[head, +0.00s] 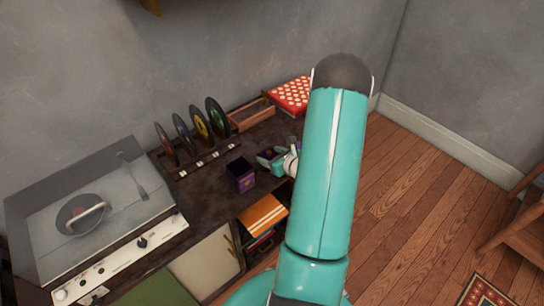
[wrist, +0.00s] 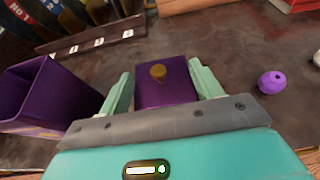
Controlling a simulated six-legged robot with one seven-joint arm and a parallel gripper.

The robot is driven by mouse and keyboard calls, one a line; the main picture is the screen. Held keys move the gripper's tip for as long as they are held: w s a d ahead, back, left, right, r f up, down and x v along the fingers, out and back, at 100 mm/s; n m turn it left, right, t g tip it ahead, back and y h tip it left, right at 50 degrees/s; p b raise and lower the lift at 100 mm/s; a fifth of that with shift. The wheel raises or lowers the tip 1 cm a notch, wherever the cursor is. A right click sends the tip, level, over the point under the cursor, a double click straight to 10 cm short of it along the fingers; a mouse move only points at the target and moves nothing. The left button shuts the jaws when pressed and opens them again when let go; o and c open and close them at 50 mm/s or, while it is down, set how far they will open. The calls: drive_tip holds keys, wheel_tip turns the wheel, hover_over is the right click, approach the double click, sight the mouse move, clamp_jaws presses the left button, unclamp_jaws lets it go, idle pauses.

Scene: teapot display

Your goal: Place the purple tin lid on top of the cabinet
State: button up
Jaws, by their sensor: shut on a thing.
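The purple tin lid (wrist: 172,95), with a gold knob, sits between the two pale green fingers of my gripper (wrist: 161,70) in the wrist view. My gripper is shut on it. In the head view my gripper (head: 271,157) is over the cabinet top (head: 208,203), near its front right; the lid is mostly hidden there. I cannot tell whether the lid touches the cabinet top. The open purple tin (head: 241,175) stands upright just left of my gripper; it also shows at the left of the wrist view (wrist: 45,95).
A small purple round piece (wrist: 271,82) lies right of the lid. A record rack (head: 195,160) stands behind, with a wooden tray (head: 251,114) and a red dotted box (head: 291,95) at the back right. A record player (head: 95,215) fills the left. Orange-covered items (head: 263,215) sit in the shelf below.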

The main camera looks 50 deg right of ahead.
drive_tip(key=shift+f, duration=0.95)
drive_tip(key=shift+f, duration=0.2)
drive_tip(key=o, duration=1)
drive_tip(key=shift+r, duration=0.1)
